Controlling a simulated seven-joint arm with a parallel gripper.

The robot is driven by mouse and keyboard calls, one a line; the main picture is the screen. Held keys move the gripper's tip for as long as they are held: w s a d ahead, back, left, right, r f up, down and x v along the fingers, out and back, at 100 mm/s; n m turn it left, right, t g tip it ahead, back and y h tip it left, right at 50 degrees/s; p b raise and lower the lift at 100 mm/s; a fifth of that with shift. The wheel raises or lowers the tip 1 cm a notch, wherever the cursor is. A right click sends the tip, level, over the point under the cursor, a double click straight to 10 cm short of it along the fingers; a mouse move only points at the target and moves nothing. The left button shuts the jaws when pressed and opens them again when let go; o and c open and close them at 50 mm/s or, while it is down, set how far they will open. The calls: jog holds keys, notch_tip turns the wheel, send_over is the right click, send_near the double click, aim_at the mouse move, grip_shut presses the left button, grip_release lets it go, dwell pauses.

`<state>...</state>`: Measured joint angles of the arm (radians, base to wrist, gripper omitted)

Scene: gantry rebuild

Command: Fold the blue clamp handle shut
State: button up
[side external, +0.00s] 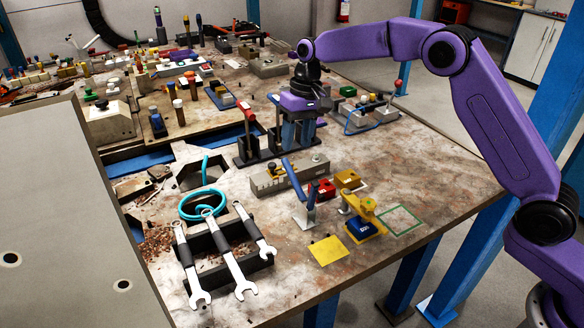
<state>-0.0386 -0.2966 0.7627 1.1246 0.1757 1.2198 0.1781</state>
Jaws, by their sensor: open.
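The blue clamp handle (291,173) stands raised and tilted, its top leaning left, on a small silver clamp base (304,213) near the middle front of the table. My gripper (298,144) points down behind the handle in the picture, apart from it, over a black stand with red-topped parts. It is open, and I see nothing held between its fingers. The fingertips are small here and partly merge with the stand.
A grey block (275,182) lies close behind the handle. A red block (322,189) and a yellow clamp-like fixture (362,211) stand to its right. A rack of wrenches (222,248) is at front left. A yellow square (328,250) lies flat in front. Bare table stretches to the right.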

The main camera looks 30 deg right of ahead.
aim_at(292, 170)
jog(key=f, duration=0.3)
jog(key=a+f, duration=0.1)
jog(key=f, duration=0.4)
jog(key=shift+s+a+f, duration=0.1)
jog(key=shift+a+f, duration=0.1)
jog(key=shift+f, duration=0.1)
grip_shut()
